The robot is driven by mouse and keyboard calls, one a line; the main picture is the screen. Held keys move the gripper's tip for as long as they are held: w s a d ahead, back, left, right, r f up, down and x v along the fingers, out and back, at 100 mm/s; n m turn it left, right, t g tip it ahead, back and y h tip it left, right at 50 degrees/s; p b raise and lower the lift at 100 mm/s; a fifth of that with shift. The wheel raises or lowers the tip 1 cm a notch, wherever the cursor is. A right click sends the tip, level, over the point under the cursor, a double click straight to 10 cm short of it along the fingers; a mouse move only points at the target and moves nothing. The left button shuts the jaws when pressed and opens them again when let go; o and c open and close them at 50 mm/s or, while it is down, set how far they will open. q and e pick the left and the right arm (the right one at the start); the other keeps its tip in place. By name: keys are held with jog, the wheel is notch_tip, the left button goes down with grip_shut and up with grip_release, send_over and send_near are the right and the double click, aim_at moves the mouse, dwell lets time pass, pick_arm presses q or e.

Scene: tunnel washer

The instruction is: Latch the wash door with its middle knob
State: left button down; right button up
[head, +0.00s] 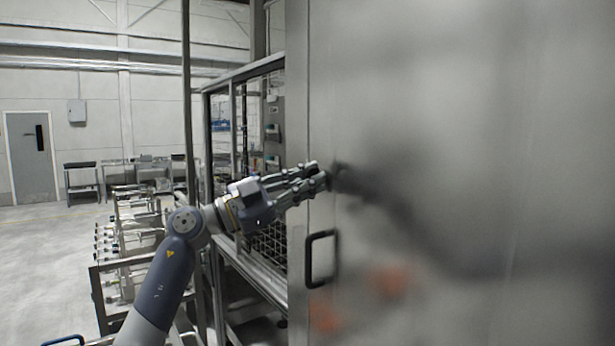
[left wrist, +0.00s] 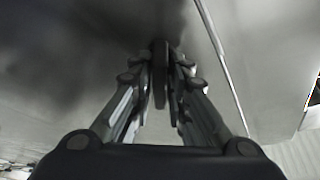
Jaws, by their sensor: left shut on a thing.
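The wash door (head: 450,110) is a large brushed-metal panel filling the right of the head view. It looks flush with the frame post (head: 297,90) at its left edge. A dark knob (head: 337,175) sits on the door near that edge. My left gripper (head: 323,178) reaches the knob from the left and is shut on it. In the left wrist view the fingers (left wrist: 160,90) close around the dark, narrow knob (left wrist: 160,62), seen nearly edge-on. The fingers partly hide the knob, and its latch state cannot be told. My right gripper is not in view.
A black pull handle (head: 311,262) stands out from the door below my left gripper. Left of the door are a metal frame with wire mesh (head: 268,243) and a rack (head: 125,240). Open floor (head: 40,260) lies at far left, by a grey door (head: 32,165).

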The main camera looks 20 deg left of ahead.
pick_arm(q)
jog(key=m+p, duration=0.1)
jog(key=m, duration=0.1)
jog(key=m+g+p, duration=0.1)
jog(key=m, duration=0.1)
jog(key=shift+r+m+g, duration=0.15)
jog(key=shift+m+g, duration=0.15)
jog(key=shift+m+g+p, duration=0.6)
jog(key=shift+m+g, duration=0.1)
jog(key=shift+m, duration=0.6)
jog(key=shift+d+f+m, duration=0.1)
jog(key=shift+f+m, duration=0.15)
jog(key=shift+m, duration=0.15)
jog(key=c, duration=1.7)
grip_release()
jog(key=v, duration=1.2)
jog(key=shift+r, duration=0.15)
jog(key=shift+o, duration=0.7)
